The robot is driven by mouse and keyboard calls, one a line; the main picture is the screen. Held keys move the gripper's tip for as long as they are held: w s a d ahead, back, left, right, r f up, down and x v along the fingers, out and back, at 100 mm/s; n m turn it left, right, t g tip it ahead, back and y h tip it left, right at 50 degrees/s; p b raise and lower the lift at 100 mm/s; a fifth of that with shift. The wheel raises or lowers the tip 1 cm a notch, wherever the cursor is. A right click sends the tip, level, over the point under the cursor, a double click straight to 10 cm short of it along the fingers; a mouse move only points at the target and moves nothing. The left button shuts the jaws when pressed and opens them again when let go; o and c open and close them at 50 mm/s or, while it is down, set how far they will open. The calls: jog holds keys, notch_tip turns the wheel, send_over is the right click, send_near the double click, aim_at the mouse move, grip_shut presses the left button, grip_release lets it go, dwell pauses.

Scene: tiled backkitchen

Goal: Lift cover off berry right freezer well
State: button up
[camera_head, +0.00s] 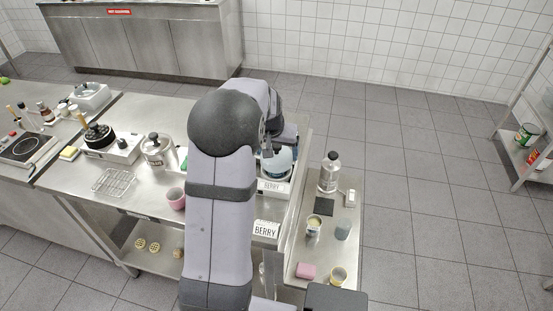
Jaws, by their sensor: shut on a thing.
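My gripper (280,146) is at the far end of my arm, just above a white box marked BERRY (272,186). My arm and wrist hide most of its fingers. It is shut on what looks like the round, bluish cover (278,165), right below it at the box. I cannot tell whether the cover is clear of the well, as the opening is mostly hidden. A second BERRY label (265,230) shows on the bench front, nearer to me.
A side shelf on the right holds a metal bottle (330,171), a dark square (324,207), cups (314,226) and a pink block (306,270). Left of my arm stand a pink cup (176,198), a metal canister (158,152) and a wire rack (114,181).

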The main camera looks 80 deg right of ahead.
notch_tip(320, 180, up, 7)
jog(key=shift+f+b, duration=0.1)
jog(key=shift+b, duration=0.7)
jog(key=shift+w, duration=0.15)
jog(key=w+a+r+n+t+b, duration=0.1)
jog(key=w+a+n+b, duration=0.15)
jog(key=w, duration=0.35)
jog(key=w+a+r+n+b, duration=0.1)
jog(key=w+a+r+b, duration=0.1)
jog(key=w+a, duration=0.3)
jog(key=s+a+f+m+g, duration=0.1)
jog(key=s+a+f+m, duration=0.1)
jog(key=a+f, duration=0.6)
jog(key=shift+s+f+m+b, duration=0.3)
jog(key=shift+s+m+b, duration=0.1)
jog(key=shift+m, duration=0.25)
jog(key=shift+f, duration=5)
